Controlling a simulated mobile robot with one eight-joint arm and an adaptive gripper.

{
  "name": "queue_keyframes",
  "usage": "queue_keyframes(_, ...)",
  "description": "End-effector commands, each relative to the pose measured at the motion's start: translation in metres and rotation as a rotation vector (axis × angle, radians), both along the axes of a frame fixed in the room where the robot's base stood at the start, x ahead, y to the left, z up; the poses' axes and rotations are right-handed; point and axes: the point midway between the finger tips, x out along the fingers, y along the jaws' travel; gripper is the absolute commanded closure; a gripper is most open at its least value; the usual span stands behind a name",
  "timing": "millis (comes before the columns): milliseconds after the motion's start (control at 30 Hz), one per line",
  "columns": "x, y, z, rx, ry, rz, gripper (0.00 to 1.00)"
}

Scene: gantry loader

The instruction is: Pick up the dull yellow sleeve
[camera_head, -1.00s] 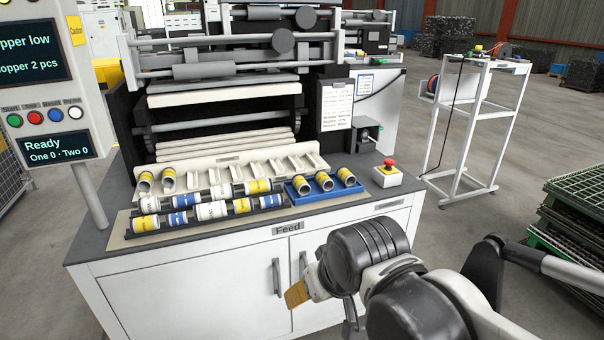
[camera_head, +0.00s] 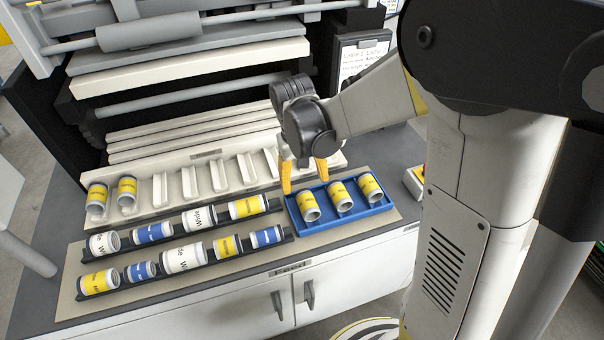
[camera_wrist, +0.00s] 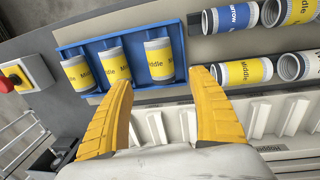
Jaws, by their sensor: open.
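Three yellow-banded sleeves stand tilted in a blue tray (camera_head: 350,217): a left one (camera_head: 308,205), a middle one (camera_head: 340,196) and a right one (camera_head: 370,187). I cannot tell for sure which yellow is the dull one. My gripper (camera_head: 303,175) is open and empty, just behind and above the tray's left end, fingers pointing down. In the wrist view, the gripper's fingers (camera_wrist: 162,84) frame the sleeve at the tray's end (camera_wrist: 158,60), apart from it. Its label reads "Middle".
Two rows of yellow, blue and white sleeves lie in dark racks (camera_head: 170,268) left of the tray. Two yellow sleeves (camera_head: 127,190) sit in the pale slotted feeder (camera_head: 220,172) behind. A red emergency button (camera_wrist: 14,80) stands beyond the tray's other end.

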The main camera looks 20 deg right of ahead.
Motion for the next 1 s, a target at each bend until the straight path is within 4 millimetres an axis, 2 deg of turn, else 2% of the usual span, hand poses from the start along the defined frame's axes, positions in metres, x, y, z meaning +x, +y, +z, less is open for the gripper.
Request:
queue_keyframes(33, 0.0, -0.001, -0.012, 0.0, 0.001, -0.001, 0.31)
queue_keyframes(200, 0.0, -0.004, -0.039, 0.0, -0.001, -0.001, 0.31)
queue_keyframes(467, 0.0, -0.005, -0.057, 0.0, -0.002, 0.0, 0.31)
queue_keyframes(700, 0.0, -0.008, -0.095, 0.0, -0.003, 0.0, 0.31)
queue_keyframes(967, 0.0, -0.009, -0.099, 0.0, -0.003, 0.0, 0.31)
queue_keyframes(1000, 0.0, -0.009, -0.099, 0.0, -0.003, 0.0, 0.39)
